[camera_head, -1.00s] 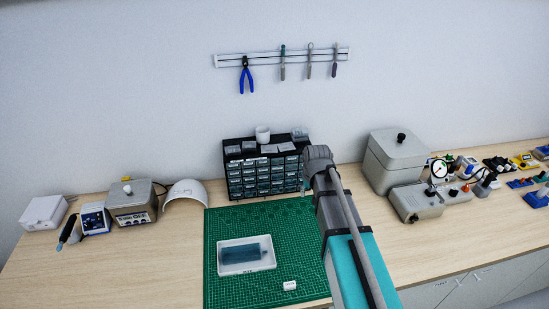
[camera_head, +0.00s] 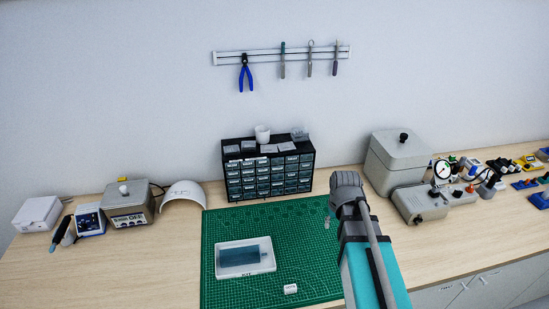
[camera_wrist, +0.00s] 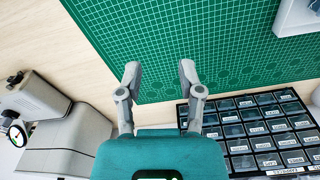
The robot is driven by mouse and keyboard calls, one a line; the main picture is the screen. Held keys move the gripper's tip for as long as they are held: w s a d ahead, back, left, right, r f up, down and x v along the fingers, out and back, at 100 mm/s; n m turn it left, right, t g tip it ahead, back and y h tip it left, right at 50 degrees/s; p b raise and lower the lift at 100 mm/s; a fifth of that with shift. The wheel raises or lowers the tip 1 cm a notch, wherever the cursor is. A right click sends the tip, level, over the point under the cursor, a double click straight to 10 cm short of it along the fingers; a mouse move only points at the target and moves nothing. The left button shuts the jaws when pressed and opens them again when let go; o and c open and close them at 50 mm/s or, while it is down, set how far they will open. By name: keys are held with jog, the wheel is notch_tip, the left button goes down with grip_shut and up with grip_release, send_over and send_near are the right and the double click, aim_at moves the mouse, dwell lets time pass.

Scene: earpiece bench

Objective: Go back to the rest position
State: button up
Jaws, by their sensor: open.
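My gripper shows in the wrist view (camera_wrist: 159,78) with its two fingers spread apart and nothing between them. It hangs over the edge of the green cutting mat (camera_wrist: 210,40), near the drawer cabinet. In the head view my arm reaches in from the lower right, and the gripper tip (camera_head: 328,215) is mostly hidden behind my wrist, over the right part of the mat. The white tray (camera_head: 269,265) with a blue-grey inset lies on the mat, left of my arm. A small white block (camera_head: 290,289) lies on the mat in front of the tray.
A black drawer cabinet (camera_head: 268,174) stands behind the mat. A grey lidded box (camera_head: 397,160) and a gauge unit (camera_head: 420,204) stand right of my arm. Tools hang on a wall rail.

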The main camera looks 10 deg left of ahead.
jog(key=shift+s+d+f, duration=0.15)
jog(key=shift+s+d, duration=0.1)
jog(key=shift+s, duration=0.1)
jog(key=s+d+f+g+b, duration=0.1)
jog(key=s+d+f+b, duration=0.1)
jog(key=s+d, duration=0.2)
jog(key=shift+s+f+m+b, duration=0.35)
jog(key=shift+s+m+b, duration=0.05)
jog(key=shift+s, duration=0.8)
dwell(1.0)
